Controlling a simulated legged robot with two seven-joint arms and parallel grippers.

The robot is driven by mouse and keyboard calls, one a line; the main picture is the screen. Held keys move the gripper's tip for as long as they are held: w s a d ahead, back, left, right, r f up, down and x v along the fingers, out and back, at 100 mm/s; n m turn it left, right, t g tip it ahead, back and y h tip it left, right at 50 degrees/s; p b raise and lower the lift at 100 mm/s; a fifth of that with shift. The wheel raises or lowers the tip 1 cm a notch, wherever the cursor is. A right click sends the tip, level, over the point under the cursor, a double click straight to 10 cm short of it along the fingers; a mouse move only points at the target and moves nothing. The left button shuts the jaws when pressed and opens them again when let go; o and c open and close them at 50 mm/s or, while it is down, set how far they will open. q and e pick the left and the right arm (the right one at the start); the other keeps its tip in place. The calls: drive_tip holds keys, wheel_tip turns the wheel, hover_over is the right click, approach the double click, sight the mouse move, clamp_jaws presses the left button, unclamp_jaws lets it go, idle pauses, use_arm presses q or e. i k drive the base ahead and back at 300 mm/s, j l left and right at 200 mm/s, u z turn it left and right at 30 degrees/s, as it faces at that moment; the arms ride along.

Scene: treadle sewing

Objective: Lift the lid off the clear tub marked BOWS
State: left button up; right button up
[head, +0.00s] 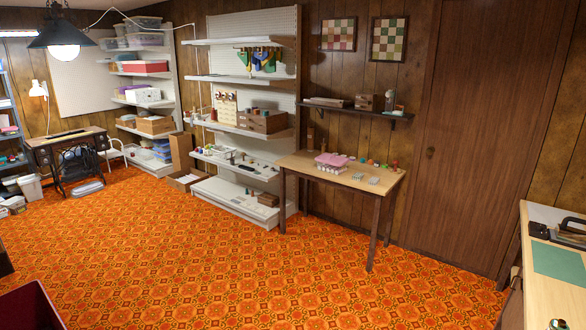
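No label reading BOWS can be made out from here, so I cannot tell which tub is the one marked so. Several clear tubs (146,39) stand on the top of the white shelf unit in the far left corner. More pale tubs show on its lower shelves, too small to read. A small pink-topped container (332,160) sits on the wooden table by the back wall; its marking is also unreadable. Neither of my grippers shows in the head view.
The orange patterned carpet (200,270) is open across the middle. The wooden table (300,163) stands against the panelled wall, right of the white shelving (240,78). A treadle sewing table (66,138) is far left. A worktable with a green mat (560,262) is at right.

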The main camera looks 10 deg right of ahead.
sight(333, 159)
drive_tip(key=i+l+z, duration=0.25)
drive_tip(key=i, duration=1)
drive_tip(key=i+z, duration=0.25)
drive_tip(key=i, duration=1)
drive_tip(key=l, duration=0.1)
